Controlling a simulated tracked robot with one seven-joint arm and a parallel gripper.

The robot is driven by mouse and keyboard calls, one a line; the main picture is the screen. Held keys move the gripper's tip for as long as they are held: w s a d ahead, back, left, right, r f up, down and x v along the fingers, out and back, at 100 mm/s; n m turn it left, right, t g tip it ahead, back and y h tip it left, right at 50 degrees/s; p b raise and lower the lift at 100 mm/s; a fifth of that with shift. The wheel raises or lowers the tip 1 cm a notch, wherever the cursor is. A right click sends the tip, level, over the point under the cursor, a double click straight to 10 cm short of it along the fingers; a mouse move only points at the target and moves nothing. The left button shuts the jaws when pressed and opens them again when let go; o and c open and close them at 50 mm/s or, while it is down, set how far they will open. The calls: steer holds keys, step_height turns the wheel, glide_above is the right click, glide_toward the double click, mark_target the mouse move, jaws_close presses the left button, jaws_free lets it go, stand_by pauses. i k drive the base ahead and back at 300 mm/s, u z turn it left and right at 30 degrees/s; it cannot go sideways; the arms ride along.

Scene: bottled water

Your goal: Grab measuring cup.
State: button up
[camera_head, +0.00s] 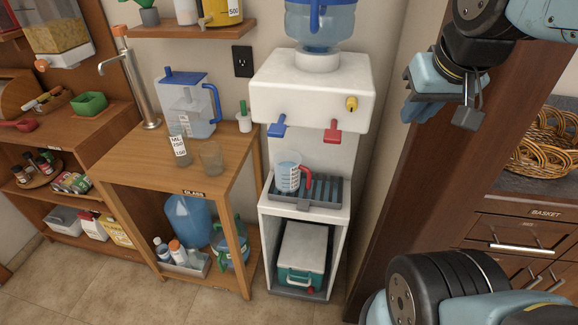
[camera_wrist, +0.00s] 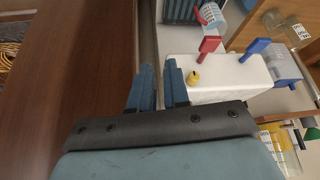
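A clear measuring cup (camera_head: 286,172) with blue markings and a red handle stands upright on the dark drip tray (camera_head: 318,211) of the white water dispenser. The handle faces right, below the red tap. The cup (camera_wrist: 213,14) also shows at the top of the wrist view, partly cut off. My gripper (camera_head: 437,117) is at the upper right in the head view, well above and right of the cup. In the wrist view its blue fingers (camera_wrist: 158,68) stand apart with a narrow empty gap. It holds nothing.
The white dispenser (camera_head: 312,88) carries a large bottle, with blue and red taps (camera_head: 331,131) above the cup. Left is a wooden table (camera_head: 190,192) with a jug (camera_head: 187,105), a labelled measuring vessel (camera_head: 180,150) and a glass (camera_head: 211,158). A brown cabinet side (camera_head: 420,165) stands right.

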mark_target(293, 174)
steer(key=u, duration=1.5)
steer(key=i, duration=0.1)
steer(key=z, duration=3.25)
steer(key=k, duration=2.05)
steer(key=u, duration=0.8)
steer(key=i, duration=1)
steer(key=z, duration=0.05)
